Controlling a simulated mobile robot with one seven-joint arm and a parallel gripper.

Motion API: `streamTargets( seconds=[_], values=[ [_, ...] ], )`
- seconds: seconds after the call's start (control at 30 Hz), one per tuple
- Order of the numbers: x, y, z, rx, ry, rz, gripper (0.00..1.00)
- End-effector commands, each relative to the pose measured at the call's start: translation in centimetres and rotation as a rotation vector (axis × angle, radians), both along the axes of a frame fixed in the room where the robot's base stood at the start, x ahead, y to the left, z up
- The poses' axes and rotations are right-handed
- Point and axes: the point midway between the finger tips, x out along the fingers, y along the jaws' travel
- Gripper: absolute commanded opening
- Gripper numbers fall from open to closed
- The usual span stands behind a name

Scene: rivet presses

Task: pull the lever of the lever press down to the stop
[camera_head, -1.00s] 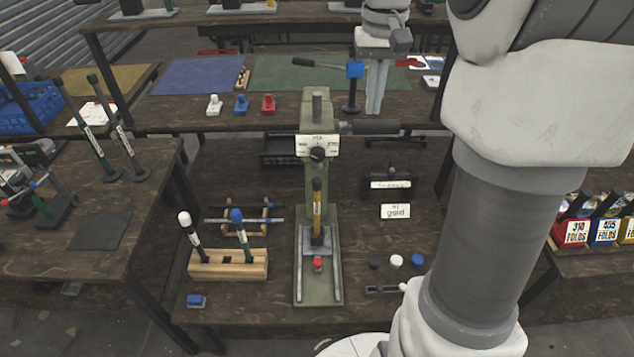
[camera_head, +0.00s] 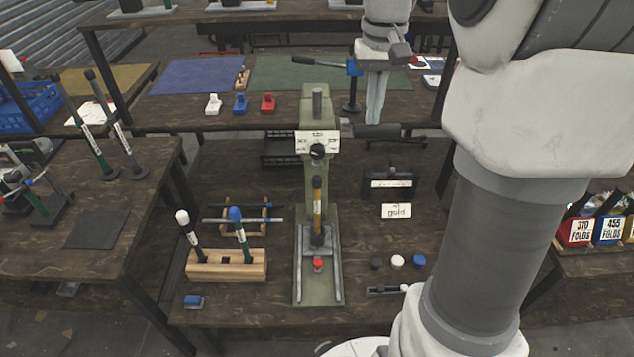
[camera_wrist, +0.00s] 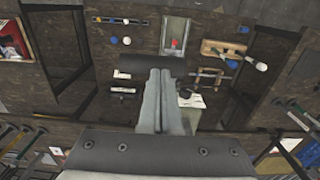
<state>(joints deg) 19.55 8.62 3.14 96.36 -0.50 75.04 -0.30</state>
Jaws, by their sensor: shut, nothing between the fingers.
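The lever press (camera_head: 318,115) is the tall green frame in the middle of the bench, with a white dial plate and a dark knob. Its lever (camera_head: 377,131) sticks out to the right with a thick dark grip, roughly level. My gripper (camera_head: 375,118) points down just above this grip, fingers shut and empty. The fingertips seem to meet the grip's upper side; exact contact is hard to tell. In the wrist view the closed fingers (camera_wrist: 160,74) overlap the dark grip (camera_wrist: 128,64), and the press base (camera_wrist: 175,32) lies beyond.
A wooden block (camera_head: 228,265) with two upright tools stands left of the press. A dark labelled box (camera_head: 390,184), a white card (camera_head: 396,211) and several coloured caps lie to its right. A shelf with a blue-headed lever tool (camera_head: 354,68) is behind my gripper.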

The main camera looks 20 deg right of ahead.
Motion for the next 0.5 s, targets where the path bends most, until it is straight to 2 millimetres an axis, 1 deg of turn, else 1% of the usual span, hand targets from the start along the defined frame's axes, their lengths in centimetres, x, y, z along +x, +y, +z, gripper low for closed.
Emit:
streamTargets(
  seconds=[0.03, 0.23, 0.5],
  values=[
    [-0.1, 0.1, -0.6, 0.0, 0.0, 0.0, 0.0],
    [-0.7, 0.2, -1.6, 0.0, 0.0, 0.0, 0.0],
    [-0.9, 0.2, -1.7, 0.0, 0.0, 0.0, 0.0]
  ],
)
